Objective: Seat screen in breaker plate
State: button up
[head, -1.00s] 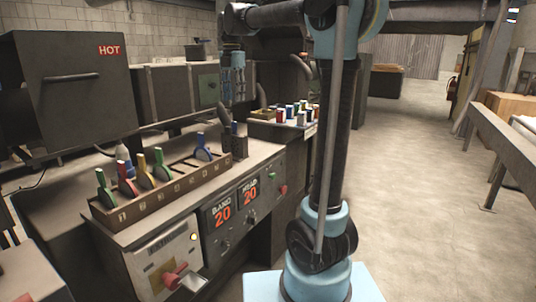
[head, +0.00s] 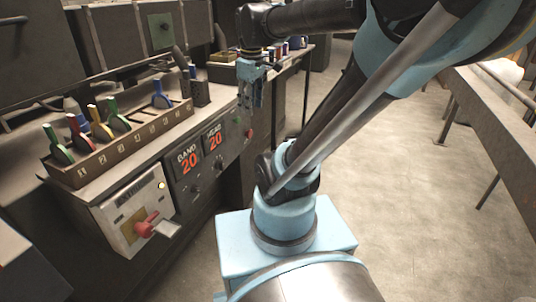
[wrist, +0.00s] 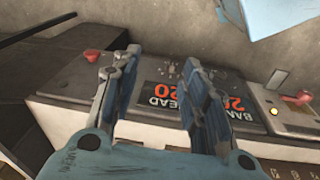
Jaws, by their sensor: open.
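My gripper (head: 250,101) is in the upper middle of the head view, pointing down, in front of the right end of the control console. In the wrist view, my gripper (wrist: 160,62) has its two blue fingers apart with nothing between them. The console face with its red number displays (wrist: 195,97) lies beyond the fingers. I cannot make out a screen or a breaker plate in either view.
A wooden rack (head: 122,140) with several coloured levers stands on the console. A white panel with a red handle (head: 146,228) sticks out at the front left. Several coloured spools (head: 285,50) stand at the back. Open floor (head: 400,190) lies to the right, before a long bench (head: 497,110).

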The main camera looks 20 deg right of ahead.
jog(key=s+d+f+m, duration=0.1)
jog(key=s+f+m, duration=0.3)
jog(key=f, duration=0.3)
jog(key=s+d+f+m, duration=0.2)
jog(key=s+f+m, duration=0.3)
jog(key=s+f, duration=0.1)
jog(key=shift+d+f+t, duration=0.25)
jog(key=shift+f+t, duration=0.05)
jog(key=shift+f, duration=0.4)
jog(key=shift+s, duration=0.1)
jog(key=shift+w+f, duration=0.25)
jog(key=shift+w, duration=0.25)
jog(key=shift+c, duration=0.2)
jog(key=shift+s, duration=0.1)
jog(key=shift+c, duration=0.7)
jog(key=shift+a, duration=0.1)
